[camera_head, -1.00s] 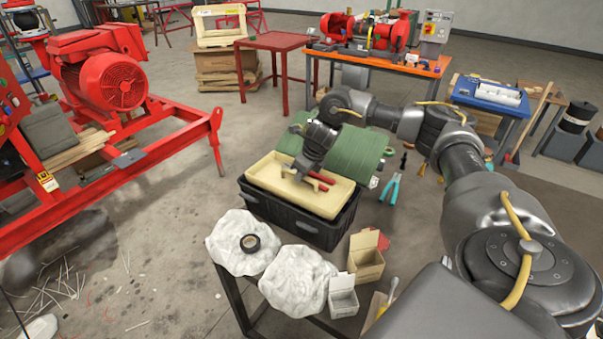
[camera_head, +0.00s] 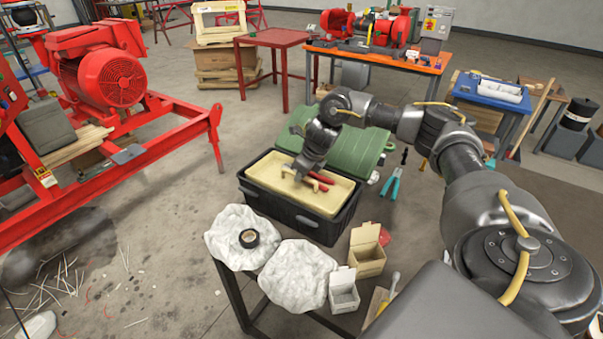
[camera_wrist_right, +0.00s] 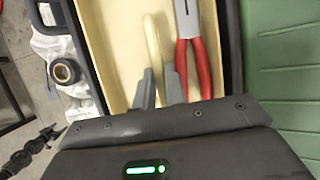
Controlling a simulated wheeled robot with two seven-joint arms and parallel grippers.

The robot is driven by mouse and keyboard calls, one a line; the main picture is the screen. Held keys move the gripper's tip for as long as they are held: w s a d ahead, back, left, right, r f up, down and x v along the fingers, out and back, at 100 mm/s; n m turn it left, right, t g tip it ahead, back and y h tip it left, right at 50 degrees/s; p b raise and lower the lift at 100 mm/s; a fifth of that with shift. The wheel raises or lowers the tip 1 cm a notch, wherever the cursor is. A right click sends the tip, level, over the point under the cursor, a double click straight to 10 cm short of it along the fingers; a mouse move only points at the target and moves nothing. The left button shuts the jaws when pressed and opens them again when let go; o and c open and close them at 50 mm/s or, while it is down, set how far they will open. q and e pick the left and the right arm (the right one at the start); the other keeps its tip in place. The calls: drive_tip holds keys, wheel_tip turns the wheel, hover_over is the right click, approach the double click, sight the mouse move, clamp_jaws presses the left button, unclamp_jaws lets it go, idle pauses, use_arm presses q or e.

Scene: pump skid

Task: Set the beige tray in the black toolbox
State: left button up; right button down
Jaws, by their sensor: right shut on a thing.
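The beige tray (camera_head: 339,200) sits down inside the black toolbox (camera_head: 300,224), its rim close to level with the toolbox rim. My right gripper (camera_head: 302,178) reaches down over the tray and is shut on its raised middle handle. The wrist view shows the fingers (camera_wrist_right: 160,88) on either side of the beige handle (camera_wrist_right: 152,45). Red-handled pliers (camera_wrist_right: 193,60) lie in the tray beside the handle. The wrist view also shows the tray floor (camera_wrist_right: 116,45) with black toolbox edges around it. My left gripper does not show.
The green lid (camera_head: 352,147) lies behind the toolbox. Teal-handled pliers (camera_head: 392,184) are to the right. A red pump frame (camera_head: 120,180) stands left.

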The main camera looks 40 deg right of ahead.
drive_tip(key=shift+f+b, duration=0.8)
drive_tip(key=shift+f, duration=0.3)
drive_tip(key=shift+r, duration=0.1)
drive_tip(key=c, duration=1.4)
unclamp_jaws()
drive_tip(key=shift+o, duration=0.2)
drive_tip(key=shift+s+r, duration=0.15)
drive_tip(key=shift+r, duration=0.2)
drive_tip(key=v, duration=0.9)
drive_tip(key=shift+r, duration=0.15)
drive_tip(key=shift+s+r, duration=0.2)
drive_tip(key=shift+r, duration=0.1)
